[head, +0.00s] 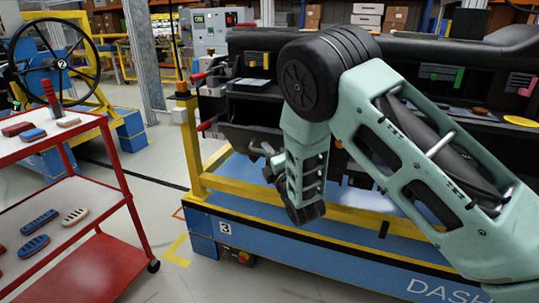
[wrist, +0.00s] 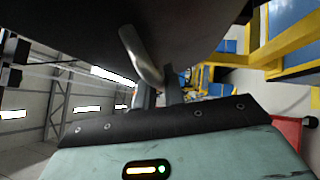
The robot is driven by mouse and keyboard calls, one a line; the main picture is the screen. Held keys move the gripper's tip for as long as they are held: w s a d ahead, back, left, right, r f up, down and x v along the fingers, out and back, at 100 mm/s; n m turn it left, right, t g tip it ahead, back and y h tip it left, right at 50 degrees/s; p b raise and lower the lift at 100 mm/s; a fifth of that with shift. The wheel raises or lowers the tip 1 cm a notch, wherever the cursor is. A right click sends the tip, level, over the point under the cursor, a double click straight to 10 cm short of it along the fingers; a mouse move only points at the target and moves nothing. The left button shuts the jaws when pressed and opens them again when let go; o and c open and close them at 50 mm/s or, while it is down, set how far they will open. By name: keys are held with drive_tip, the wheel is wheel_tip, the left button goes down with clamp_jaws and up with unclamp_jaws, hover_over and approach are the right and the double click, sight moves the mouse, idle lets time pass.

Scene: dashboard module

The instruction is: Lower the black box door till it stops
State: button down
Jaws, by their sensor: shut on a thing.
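The black box door (head: 238,137) is a dark panel low on the left part of the dashboard in the head view, partly hidden by my arm. In the wrist view a large dark surface (wrist: 210,30), which looks like this door, fills the top of the picture close to the camera. My gripper (wrist: 158,88) reaches up to it, shut on its edge or handle. A curved grey metal piece (wrist: 140,55) shows at the contact. In the head view my gripper (head: 266,154) is small beside the panel. The exact grip and the door's angle are unclear.
The black dashboard (head: 420,95) rests on a blue base with a yellow frame (head: 345,214). A red cart (head: 100,185) with several blocks stands at the left. A steering wheel (head: 55,66) is behind it. Grey floor is free between cart and base.

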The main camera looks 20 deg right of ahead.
drive_tip(key=shift+f, duration=0.2)
idle(0.3)
drive_tip(key=c, duration=1.8)
unclamp_jaws()
drive_tip(key=shift+o, duration=0.2)
drive_tip(key=b+v, duration=0.3)
drive_tip(key=v, duration=1.4)
drive_tip(key=shift+s, duration=0.25)
drive_tip(key=shift+o, duration=1.3)
drive_tip(key=shift+f, duration=0.2)
